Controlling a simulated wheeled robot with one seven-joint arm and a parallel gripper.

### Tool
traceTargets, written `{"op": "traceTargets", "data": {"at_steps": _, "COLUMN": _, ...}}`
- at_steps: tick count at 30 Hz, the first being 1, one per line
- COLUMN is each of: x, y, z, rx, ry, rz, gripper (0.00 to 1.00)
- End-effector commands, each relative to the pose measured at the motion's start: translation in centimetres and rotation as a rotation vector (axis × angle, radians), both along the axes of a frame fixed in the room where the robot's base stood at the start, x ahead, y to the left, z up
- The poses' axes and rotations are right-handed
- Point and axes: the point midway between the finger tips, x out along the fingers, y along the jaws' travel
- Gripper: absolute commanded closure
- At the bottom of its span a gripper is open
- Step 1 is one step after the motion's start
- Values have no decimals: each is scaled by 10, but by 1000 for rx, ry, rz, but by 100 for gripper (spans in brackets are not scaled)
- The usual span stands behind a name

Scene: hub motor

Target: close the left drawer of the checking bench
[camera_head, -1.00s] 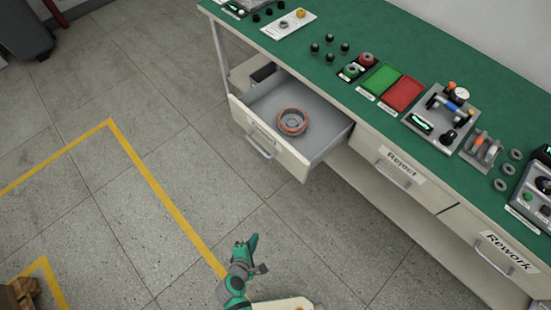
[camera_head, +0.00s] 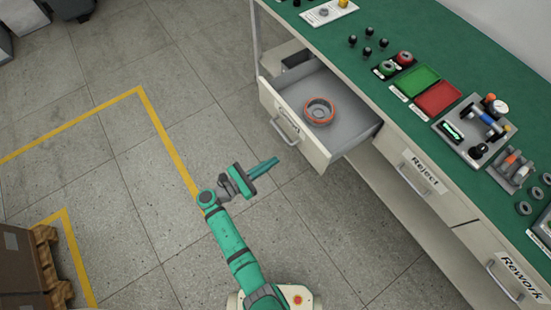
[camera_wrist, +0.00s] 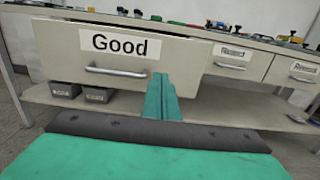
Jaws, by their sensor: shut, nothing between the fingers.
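The left drawer (camera_head: 354,140) of the checking bench (camera_head: 391,48) stands pulled out, with a ring-shaped grey and orange part (camera_head: 319,111) inside. Its front carries a "Good" label and a bar handle (camera_head: 284,133); in the wrist view the label (camera_wrist: 120,43) and handle (camera_wrist: 115,72) face me. My gripper (camera_head: 276,161) is shut and empty, its fingers pointing at the drawer front from a short way below the handle in the head view. In the wrist view the fingertips (camera_wrist: 163,78) overlap the drawer front right of the handle; I cannot tell whether they touch.
The "Reject" drawer (camera_head: 408,179) and "Rework" drawer (camera_head: 507,278) to the right are shut. Gauges, trays and small parts stand on the green top. A lower shelf (camera_wrist: 230,109) runs beneath. A loaded pallet (camera_head: 47,262) is at lower left; the floor between is clear.

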Motion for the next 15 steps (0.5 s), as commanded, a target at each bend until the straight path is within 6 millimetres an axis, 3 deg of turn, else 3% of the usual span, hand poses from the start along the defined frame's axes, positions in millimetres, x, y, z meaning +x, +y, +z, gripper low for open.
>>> {"op": "traceTargets", "data": {"at_steps": 15, "x": 55, "y": -77, "z": 0, "rx": 2, "ry": -1, "rz": -2, "gripper": 100}}
